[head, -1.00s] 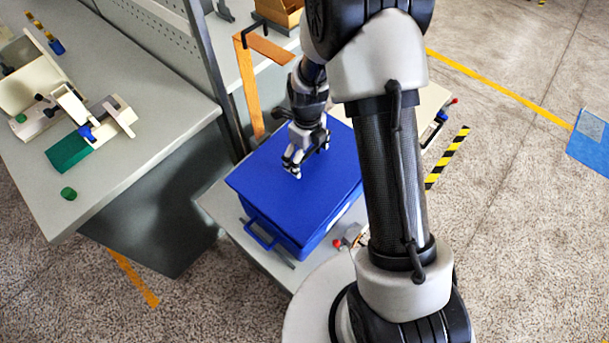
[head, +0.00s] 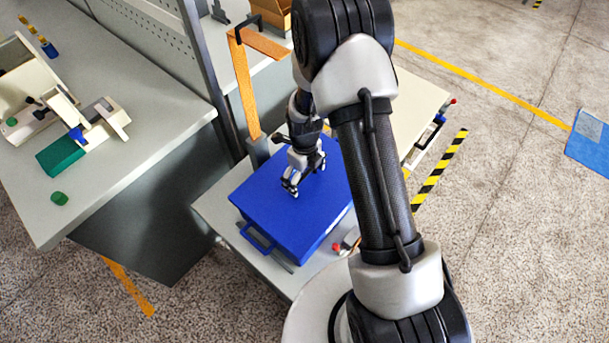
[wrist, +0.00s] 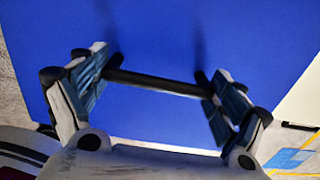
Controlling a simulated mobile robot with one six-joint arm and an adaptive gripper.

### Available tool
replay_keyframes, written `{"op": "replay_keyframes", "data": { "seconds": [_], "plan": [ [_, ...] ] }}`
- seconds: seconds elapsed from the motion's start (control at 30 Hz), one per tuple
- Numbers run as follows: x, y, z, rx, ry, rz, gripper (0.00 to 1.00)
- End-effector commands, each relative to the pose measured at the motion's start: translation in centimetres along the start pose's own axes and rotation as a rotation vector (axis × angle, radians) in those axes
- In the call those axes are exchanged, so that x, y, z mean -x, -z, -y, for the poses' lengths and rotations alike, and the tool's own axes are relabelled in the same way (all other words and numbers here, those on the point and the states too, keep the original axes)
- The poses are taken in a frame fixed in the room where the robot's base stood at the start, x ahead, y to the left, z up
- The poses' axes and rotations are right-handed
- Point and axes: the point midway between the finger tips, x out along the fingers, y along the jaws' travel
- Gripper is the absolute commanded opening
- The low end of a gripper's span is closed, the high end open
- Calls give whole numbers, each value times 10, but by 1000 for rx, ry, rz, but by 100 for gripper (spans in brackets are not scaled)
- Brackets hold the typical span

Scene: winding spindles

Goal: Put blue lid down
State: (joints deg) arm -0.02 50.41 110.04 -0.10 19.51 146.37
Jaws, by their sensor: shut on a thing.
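The blue lid (head: 268,208) is a flat panel over the blue box (head: 330,231), whose side and front handle show below the lid's edge. In the head view the lid looks level and close to the box rim; I cannot tell whether it touches all round. My gripper (head: 291,189) is above the lid's middle, pointing down. In the wrist view my gripper (wrist: 160,83) is shut on the lid's black bar handle (wrist: 155,81), with a finger at each end. The lid (wrist: 180,35) fills most of that view. The box's inside is hidden.
The box stands on a grey table (head: 213,208). An orange post (head: 245,90) rises behind it. A grey workbench (head: 150,130) at left holds a green block (head: 60,156) and fixtures. A pale board (head: 425,95) lies beyond my arm. Floor at right is mostly clear.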

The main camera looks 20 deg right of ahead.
Motion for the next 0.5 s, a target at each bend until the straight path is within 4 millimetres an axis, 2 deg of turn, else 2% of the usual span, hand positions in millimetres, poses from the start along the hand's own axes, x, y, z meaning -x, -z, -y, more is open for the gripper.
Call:
{"op": "replay_keyframes", "data": {
  "seconds": [0.13,0.17,0.3,0.43,0.5],
  "plan": [
    [-4,0,0,0,0,0,52],
    [-4,0,0,0,0,-1,92],
    [-3,0,0,0,-1,-1,100],
    [2,0,0,0,0,-1,100],
    [11,0,0,0,1,1,100]
  ]
}}
